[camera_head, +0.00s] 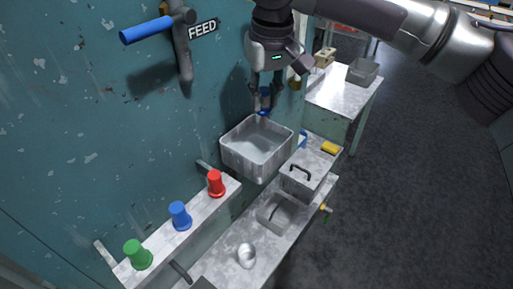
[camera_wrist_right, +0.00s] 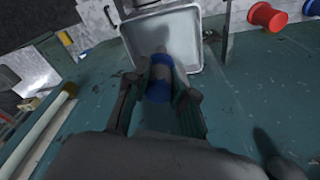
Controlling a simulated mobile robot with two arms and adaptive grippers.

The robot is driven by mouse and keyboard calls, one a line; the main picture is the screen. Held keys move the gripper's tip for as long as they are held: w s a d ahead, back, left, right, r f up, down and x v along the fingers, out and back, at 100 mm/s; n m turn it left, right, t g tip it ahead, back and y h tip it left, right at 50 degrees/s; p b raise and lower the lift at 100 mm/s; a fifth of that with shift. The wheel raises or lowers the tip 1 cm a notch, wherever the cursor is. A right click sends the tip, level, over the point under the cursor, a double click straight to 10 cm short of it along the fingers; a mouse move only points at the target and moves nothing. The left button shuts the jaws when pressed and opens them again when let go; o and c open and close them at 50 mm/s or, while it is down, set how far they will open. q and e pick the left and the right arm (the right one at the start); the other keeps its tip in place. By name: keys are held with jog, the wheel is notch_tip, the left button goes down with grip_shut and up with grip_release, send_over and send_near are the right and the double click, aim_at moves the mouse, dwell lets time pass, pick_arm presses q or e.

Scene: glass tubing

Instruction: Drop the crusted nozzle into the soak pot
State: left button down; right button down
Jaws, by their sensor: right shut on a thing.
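My right gripper (camera_head: 262,104) points down by the teal wall, above the open square metal tub (camera_head: 258,172). It is shut on a small blue piece (camera_head: 263,113), likely the nozzle. In the right wrist view the blue piece (camera_wrist_right: 158,92) sits between the fingers, with a paler end toward the tub (camera_wrist_right: 133,32); crust cannot be made out clearly. The held piece is apart from the tub. A lidded grey box (camera_head: 301,184) with a dark handle stands on the bench, right of the tub. I cannot tell which container is the soak pot. My left gripper is not in view.
Red (camera_head: 215,184), blue (camera_head: 180,216) and green (camera_head: 138,255) pieces stand on a wall shelf. The bench holds an open grey box (camera_head: 278,213) and a metal cup (camera_head: 246,256). A blue-handled FEED lever (camera_head: 158,29) sticks out from the wall. Dark floor (camera_head: 420,200) is clear.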

aim_at(267, 108)
notch_tip(267, 108, down, 2)
jog(key=shift+w+d+f, duration=0.2)
jog(key=shift+f, duration=0.5)
jog(key=c, duration=1.4)
grip_release()
jog(key=o, duration=0.5)
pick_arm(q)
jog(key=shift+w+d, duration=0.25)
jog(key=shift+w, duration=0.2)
pick_arm(e)
notch_tip(267, 108, up, 12)
jog(key=s, duration=0.1)
jog(key=shift+s+d, duration=0.3)
jog(key=shift+d, duration=0.05)
jog(key=shift+f, duration=0.1)
